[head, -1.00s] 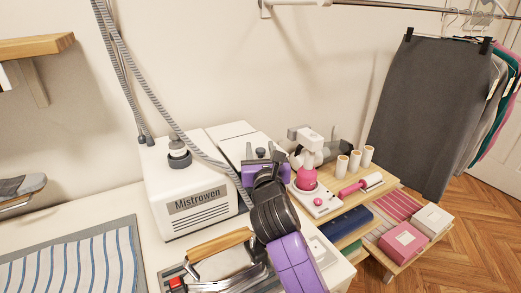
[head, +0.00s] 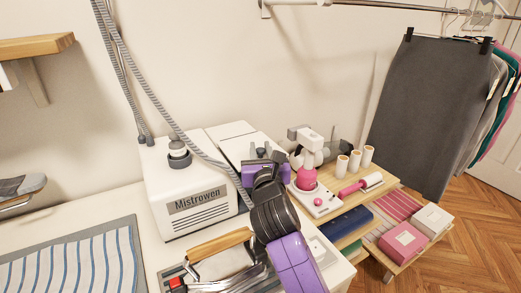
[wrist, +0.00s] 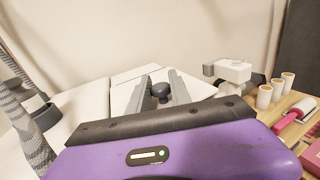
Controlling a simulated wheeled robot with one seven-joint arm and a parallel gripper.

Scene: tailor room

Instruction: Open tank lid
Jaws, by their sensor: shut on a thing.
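The white Mistrowen steam unit (head: 190,195) stands on the table. White flat panels (head: 232,131) form its top at the back and right. A dark round knob (wrist: 160,90), apparently the tank lid's handle, sits between my gripper's grey fingers in the wrist view. My gripper (head: 268,153) is shut on this knob, over the right part of the unit. The purple gripper body covers much of the lid, so I cannot tell whether the lid is raised.
An iron with a wooden handle (head: 220,244) lies in front.

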